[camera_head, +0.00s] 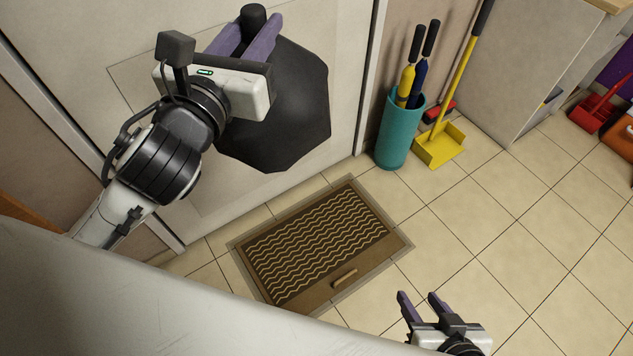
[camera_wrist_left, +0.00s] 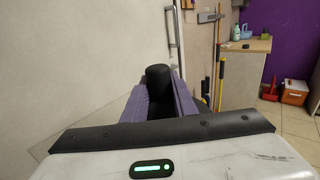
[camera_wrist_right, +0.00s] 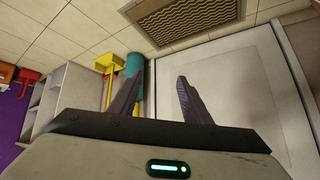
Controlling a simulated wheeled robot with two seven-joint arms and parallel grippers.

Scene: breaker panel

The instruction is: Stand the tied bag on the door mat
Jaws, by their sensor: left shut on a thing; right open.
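The tied bag (camera_head: 290,105) is black and hangs in the air near the pale door panel. My left gripper (camera_head: 248,38) is shut on its neck, which stands up between the purple fingers. The left wrist view shows the neck (camera_wrist_left: 158,78) between the fingers; the bag's body is mostly hidden there. The door mat (camera_head: 318,238) is brown with wavy cream lines and lies on the tiles, below the bag and nearer to me. It also shows in the right wrist view (camera_wrist_right: 185,22). My right gripper (camera_head: 422,304) is open and empty, right of the mat.
A small tan bar (camera_head: 344,278) lies on the mat's near part. A teal umbrella stand (camera_head: 393,135) with yellow and blue umbrellas stands beyond the mat, next to a yellow dustpan (camera_head: 439,146). A cabinet (camera_head: 525,75) is further right.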

